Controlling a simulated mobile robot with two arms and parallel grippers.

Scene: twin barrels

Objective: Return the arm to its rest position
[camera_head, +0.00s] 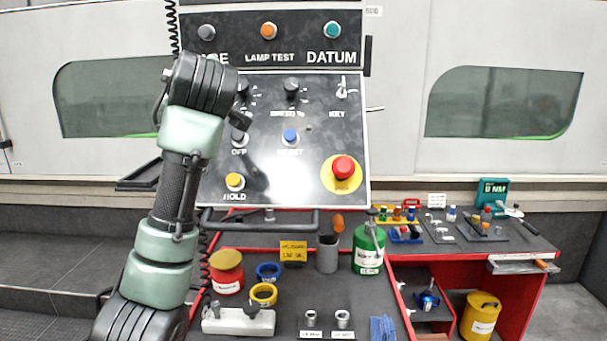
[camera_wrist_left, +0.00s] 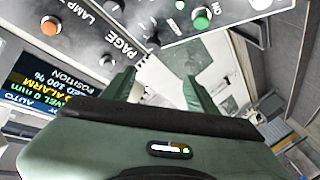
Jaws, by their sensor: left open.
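My left arm (camera_head: 175,190) rises from the lower left in the head view and reaches up in front of the control panel, covering part of its left side. Its gripper is hidden there behind the dark wrist joint. In the left wrist view the two green fingers of my left gripper (camera_wrist_left: 160,76) stand apart with nothing between them. My right gripper is in neither view.
The control panel (camera_head: 270,165) carries a red emergency button (camera_head: 343,167), a blue button (camera_head: 290,136) and a yellow button (camera_head: 235,181). Below stands a dark bench with a red can (camera_head: 226,272), a green can (camera_head: 368,250) and yellow and blue rings. A lit screen (camera_wrist_left: 50,85) shows in the wrist view.

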